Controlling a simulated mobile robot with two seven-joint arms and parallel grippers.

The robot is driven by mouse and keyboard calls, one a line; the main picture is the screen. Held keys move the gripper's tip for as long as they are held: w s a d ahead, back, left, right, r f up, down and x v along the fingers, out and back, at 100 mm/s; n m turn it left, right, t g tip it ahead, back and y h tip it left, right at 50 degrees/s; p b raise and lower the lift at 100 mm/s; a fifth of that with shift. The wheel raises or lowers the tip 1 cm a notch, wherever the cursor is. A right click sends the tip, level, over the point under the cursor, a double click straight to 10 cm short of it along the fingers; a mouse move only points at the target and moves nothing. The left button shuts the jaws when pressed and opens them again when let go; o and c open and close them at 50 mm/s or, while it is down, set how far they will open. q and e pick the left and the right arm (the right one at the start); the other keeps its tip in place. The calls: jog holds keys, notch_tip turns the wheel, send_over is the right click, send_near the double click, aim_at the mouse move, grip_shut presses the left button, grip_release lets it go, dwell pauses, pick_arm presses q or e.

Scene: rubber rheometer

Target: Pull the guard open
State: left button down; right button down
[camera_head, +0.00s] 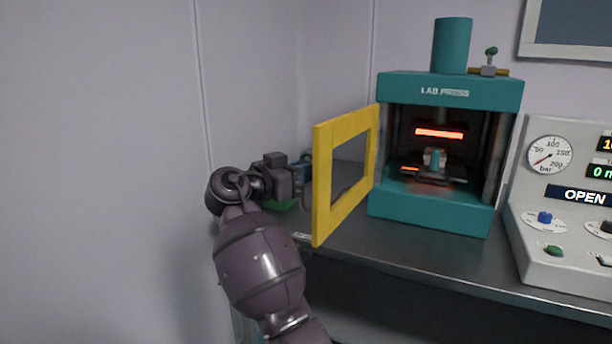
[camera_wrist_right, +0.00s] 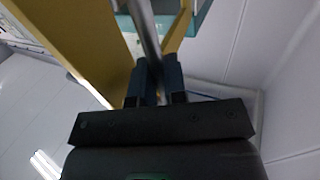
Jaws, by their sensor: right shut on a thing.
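The yellow guard (camera_head: 328,190), a window frame hinged at the left side of the teal lab press (camera_head: 433,215), stands swung open toward me, with the press chamber uncovered. My right gripper (camera_head: 304,168) is on the guard's left, outer side, its fingertips partly hidden by the frame. In the right wrist view, its two dark fingers (camera_wrist_right: 155,85) are shut on a grey bar, the guard's handle (camera_wrist_right: 147,32), with the yellow frame (camera_wrist_right: 85,35) beside it. My left gripper is not in view.
A glowing orange plate (camera_head: 439,133) shows inside the chamber, above a small part on the lower platen. A control panel (camera_head: 535,215) reading OPEN stands right of the press. A wall is close on the left.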

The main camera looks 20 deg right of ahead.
jog(key=shift+w+a, duration=0.2)
jog(key=shift+w, duration=0.15)
jog(key=c, duration=1.2)
grip_release()
jog(key=v, duration=1.1)
